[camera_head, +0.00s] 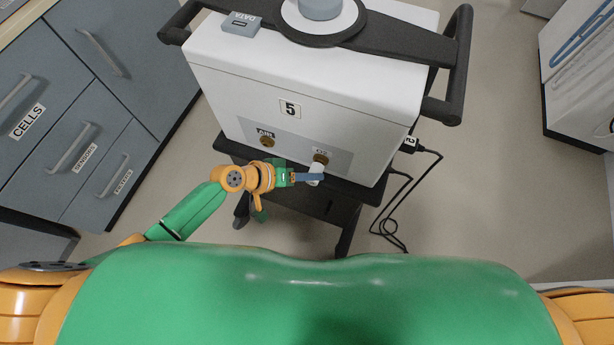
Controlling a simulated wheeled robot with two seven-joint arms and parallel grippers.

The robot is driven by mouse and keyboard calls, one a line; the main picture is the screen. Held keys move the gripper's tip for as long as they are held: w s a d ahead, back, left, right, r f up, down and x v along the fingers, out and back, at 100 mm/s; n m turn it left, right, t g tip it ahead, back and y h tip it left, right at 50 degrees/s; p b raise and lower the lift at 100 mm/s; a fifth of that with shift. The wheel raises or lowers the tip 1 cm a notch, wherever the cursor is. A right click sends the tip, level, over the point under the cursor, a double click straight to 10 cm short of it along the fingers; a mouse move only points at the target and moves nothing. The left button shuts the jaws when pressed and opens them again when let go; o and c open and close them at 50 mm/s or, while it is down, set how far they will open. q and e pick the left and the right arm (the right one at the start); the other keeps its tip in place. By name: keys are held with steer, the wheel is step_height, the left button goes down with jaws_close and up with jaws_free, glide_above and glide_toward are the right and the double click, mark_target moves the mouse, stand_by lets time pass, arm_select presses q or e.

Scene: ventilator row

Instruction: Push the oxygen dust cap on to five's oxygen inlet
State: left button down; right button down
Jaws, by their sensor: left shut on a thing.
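The ventilator marked 5 (305,85) stands in front of me, its lower panel facing me. The oxygen inlet (321,158) is a brass fitting under an O2 label at the right of that panel. A white cap (316,168) is just below the inlet in the picture, held in my left gripper (314,177). The gripper's bluish fingers are shut on the cap. The cap's upper end overlaps or meets the inlet's lower edge; I cannot tell whether it is seated. My right gripper is not in view.
A brass air inlet (267,141) sits left of the oxygen inlet. Black cables (401,205) hang from the ventilator's right side. Grey drawers (75,120) stand at the left, and a white unit (580,80) at the far right.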

arm_select(q)
steer(key=shift+w+d+b, duration=0.2)
steer(key=shift+w+b, duration=0.15)
steer(key=shift+w, duration=0.3)
steer(key=shift+w+r, duration=0.2)
stand_by(0.7)
steer(key=c, duration=0.7)
jaws_free()
steer(key=shift+o, duration=1.3)
steer(key=shift+f, duration=0.15)
